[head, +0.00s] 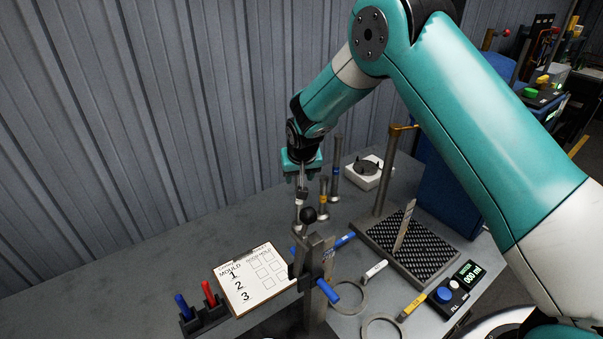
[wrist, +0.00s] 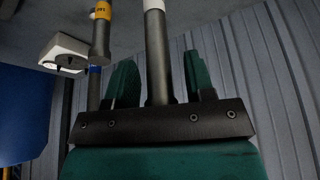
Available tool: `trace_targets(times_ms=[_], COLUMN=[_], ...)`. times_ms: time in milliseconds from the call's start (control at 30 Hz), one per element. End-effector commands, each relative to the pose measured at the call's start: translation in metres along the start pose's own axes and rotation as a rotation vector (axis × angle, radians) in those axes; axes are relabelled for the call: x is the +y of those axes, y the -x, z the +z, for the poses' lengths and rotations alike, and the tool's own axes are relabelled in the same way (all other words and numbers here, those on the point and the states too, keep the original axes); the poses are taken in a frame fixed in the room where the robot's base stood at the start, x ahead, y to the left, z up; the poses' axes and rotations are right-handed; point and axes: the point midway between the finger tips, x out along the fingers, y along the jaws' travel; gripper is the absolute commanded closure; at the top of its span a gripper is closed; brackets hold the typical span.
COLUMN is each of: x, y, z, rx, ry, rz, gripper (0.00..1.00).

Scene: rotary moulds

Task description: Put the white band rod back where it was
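My gripper (head: 301,178) is above and around the rod's upper end. In the wrist view the fingers are apart, with a visible gap on each side of the rod.
The yellow band rod (head: 323,200) and blue band rod (head: 336,165) stand close by on the right. A white block (head: 367,173) is behind them. The knobbed post (head: 309,215), clipboard (head: 250,280), mesh plate (head: 412,245) and ring tools (head: 350,298) are nearer.

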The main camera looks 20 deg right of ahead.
Motion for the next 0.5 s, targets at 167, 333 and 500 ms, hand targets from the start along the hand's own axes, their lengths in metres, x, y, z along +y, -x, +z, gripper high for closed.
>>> trace_targets(times_ms=[167, 333, 500], x=[0.0, 0.0, 0.0], y=[0.0, 0.004, 0.021], z=[0.0, -0.002, -0.001], rx=[0.0, 0.0, 0.003], ry=[0.0, 0.0, 0.0], rz=[0.0, 0.0, -0.001], gripper=[0.46, 0.46, 0.46])
